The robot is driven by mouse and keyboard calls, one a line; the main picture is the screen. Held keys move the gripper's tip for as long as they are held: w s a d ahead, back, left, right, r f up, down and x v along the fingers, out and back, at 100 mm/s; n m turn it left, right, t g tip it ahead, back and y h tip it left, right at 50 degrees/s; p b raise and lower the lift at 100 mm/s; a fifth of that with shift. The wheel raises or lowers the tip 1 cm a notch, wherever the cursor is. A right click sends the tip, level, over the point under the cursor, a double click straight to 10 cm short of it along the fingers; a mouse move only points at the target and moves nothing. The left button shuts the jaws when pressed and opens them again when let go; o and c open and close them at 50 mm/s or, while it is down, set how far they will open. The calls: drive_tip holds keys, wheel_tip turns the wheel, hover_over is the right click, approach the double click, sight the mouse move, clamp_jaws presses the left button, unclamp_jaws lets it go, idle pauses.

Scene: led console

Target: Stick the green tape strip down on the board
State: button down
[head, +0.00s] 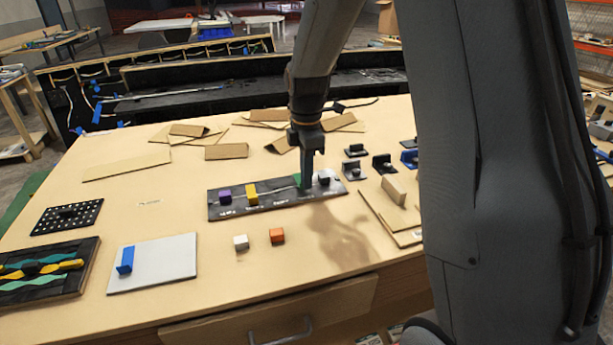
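A long dark board (275,203) lies near the middle of the table, with a pale line along it and small white markings at its front edge. A small green piece (297,177), which looks like the green tape strip, shows at the board's right part, mostly hidden behind my gripper. My gripper (306,187) points straight down over the right part of the board, its tip at or just above the surface. Its fingers overlap in this view, so I cannot tell their opening or whether they touch the green piece. A purple piece (225,196) and a yellow piece (252,193) sit on the board's left half.
A black block (324,178) sits at the board's right end. White (241,242) and orange (277,236) cubes lie in front. A grey plate (170,262) with a blue block and a panel with wavy strips (45,285) lie left. Cardboard pieces (226,152) lie behind; black brackets (383,164) stand right.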

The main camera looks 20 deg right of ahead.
drive_tip(key=shift+f, duration=0.8)
idle(1.6)
drive_tip(key=c, duration=1.9)
unclamp_jaws()
drive_tip(key=shift+r, duration=0.1)
wheel_tip(320, 180, up, 8)
drive_tip(key=shift+f+b, duration=0.15)
drive_tip(key=shift+b, duration=1.05)
